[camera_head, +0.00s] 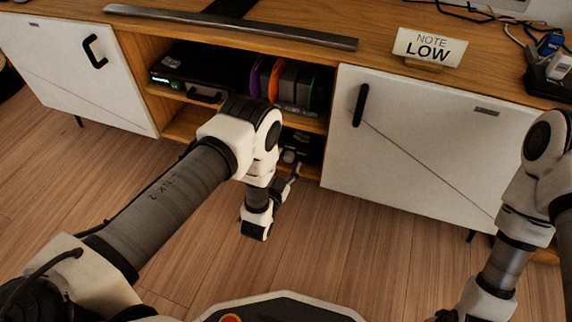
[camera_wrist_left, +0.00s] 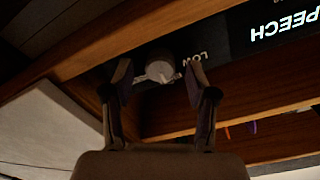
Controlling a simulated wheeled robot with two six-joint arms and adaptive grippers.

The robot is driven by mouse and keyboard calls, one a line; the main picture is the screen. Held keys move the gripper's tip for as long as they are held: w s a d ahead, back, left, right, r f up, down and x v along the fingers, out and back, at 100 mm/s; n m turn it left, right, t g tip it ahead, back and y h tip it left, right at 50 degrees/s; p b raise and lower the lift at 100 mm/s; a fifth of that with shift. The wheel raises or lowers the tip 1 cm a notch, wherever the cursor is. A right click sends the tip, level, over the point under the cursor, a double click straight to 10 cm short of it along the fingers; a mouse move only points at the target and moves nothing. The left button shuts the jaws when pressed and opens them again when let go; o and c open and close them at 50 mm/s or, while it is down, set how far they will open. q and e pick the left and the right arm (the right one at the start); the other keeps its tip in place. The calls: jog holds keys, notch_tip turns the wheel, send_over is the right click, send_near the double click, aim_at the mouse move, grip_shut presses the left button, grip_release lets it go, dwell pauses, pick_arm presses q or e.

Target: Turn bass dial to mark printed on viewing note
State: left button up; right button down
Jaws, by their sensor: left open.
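The note (camera_head: 428,47) stands on top of the cabinet and reads "NOTE LOW". The bass dial (camera_wrist_left: 160,67) is a pale round knob with a pointer on a dark speaker front; "LOW" is printed beside it and "SPEECH" farther right, both upside down in the left wrist view. In the head view the dial (camera_head: 289,156) is small, in the lower open shelf. My left gripper (camera_wrist_left: 158,80) is open, its fingers on either side of the dial; I cannot tell whether they touch it. My right arm shows at the right, its fingers not visible.
Wooden shelf boards lie close around the left gripper. Upright coloured cases (camera_head: 290,84) and a black box (camera_head: 187,75) fill the upper shelf. A white door (camera_head: 425,140) is right of the opening. The floor in front is clear.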

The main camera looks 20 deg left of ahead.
pick_arm(q)
grip_shut()
jog(key=shift+r+n+p, duration=0.2)
jog(key=shift+n+p, duration=0.8)
jog(key=shift+p, duration=0.1)
jog(key=n+p, duration=0.2)
jog(key=n, duration=0.1)
jog(key=shift+n+p, duration=0.3)
jog(key=shift+p, duration=0.05)
jog(key=n+p, duration=0.2)
jog(key=n, duration=0.1)
jog(key=shift+a+n, duration=0.1)
jog(key=shift+n, duration=0.2)
jog(key=shift+f+n+p, duration=0.15)
jog(key=shift+n+p, duration=0.45)
jog(key=shift+n, duration=0.8)
